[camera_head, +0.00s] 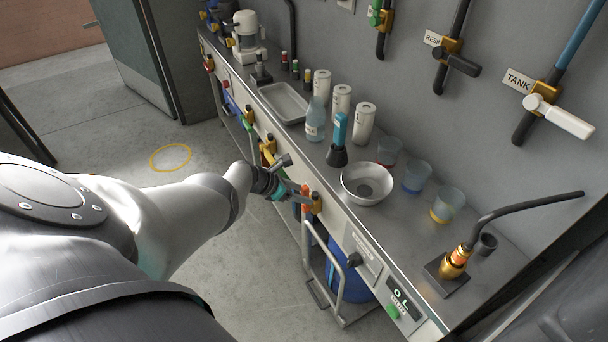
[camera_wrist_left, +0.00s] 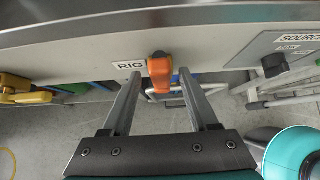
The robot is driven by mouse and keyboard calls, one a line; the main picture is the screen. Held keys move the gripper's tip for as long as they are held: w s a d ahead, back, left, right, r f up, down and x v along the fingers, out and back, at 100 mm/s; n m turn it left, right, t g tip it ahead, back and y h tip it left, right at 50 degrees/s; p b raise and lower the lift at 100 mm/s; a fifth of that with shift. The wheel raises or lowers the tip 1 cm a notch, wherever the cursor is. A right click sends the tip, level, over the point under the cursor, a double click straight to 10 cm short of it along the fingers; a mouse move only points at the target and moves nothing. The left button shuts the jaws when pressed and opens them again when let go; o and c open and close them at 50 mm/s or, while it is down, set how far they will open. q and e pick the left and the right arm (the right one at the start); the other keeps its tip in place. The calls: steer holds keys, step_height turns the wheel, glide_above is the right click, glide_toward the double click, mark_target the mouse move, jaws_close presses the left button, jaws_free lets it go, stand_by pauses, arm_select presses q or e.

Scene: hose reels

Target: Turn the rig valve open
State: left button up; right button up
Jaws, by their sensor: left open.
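The rig valve shows in the left wrist view as an orange lever (camera_wrist_left: 160,73) on a dark and brass body, right of a white RIG label (camera_wrist_left: 129,65) on the bench's front panel. The lever points down toward the camera. My left gripper (camera_wrist_left: 160,82) is open, with one finger on each side of the lever. Gaps show between the lever and both fingers. In the head view, the left gripper (camera_head: 298,194) is at the bench front by the valve's brass body (camera_head: 315,203), and partly hides the valve. My right gripper is not in view.
A yellow-handled valve (camera_wrist_left: 22,90) sits left of the rig valve. A black SOURCE knob (camera_wrist_left: 274,65) is on the panel to the right. A metal bowl (camera_head: 367,184) and several cups stand on the bench above. A tube-framed cart (camera_head: 322,262) stands below the panel.

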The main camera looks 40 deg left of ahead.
arm_select(q)
steer(key=p+v, duration=1.1)
steer(key=v, duration=0.2)
stand_by(0.5)
steer(key=s+d+f+m+g+y+b, duration=0.2)
steer(key=s+d+f+m+g, duration=0.2)
steer(key=s+f+m, duration=0.55)
steer(key=s+d+f+m+g+y+b, duration=0.1)
steer(key=s+d+f+m+g+b, duration=0.25)
steer(key=s+f+m, duration=0.6)
steer(key=s+d+f+m+b, duration=0.1)
steer(key=s+d+f+m, duration=0.4)
steer(key=s+d+m, duration=0.2)
steer(key=s+d+f+m+b, duration=0.1)
steer(key=s+d+f+m, duration=0.4)
steer(key=s+d+m, duration=0.3)
steer(key=shift+s+d+f+y+b, duration=0.3)
steer(key=shift+s+d+b, duration=0.1)
steer(key=shift+s, duration=0.75)
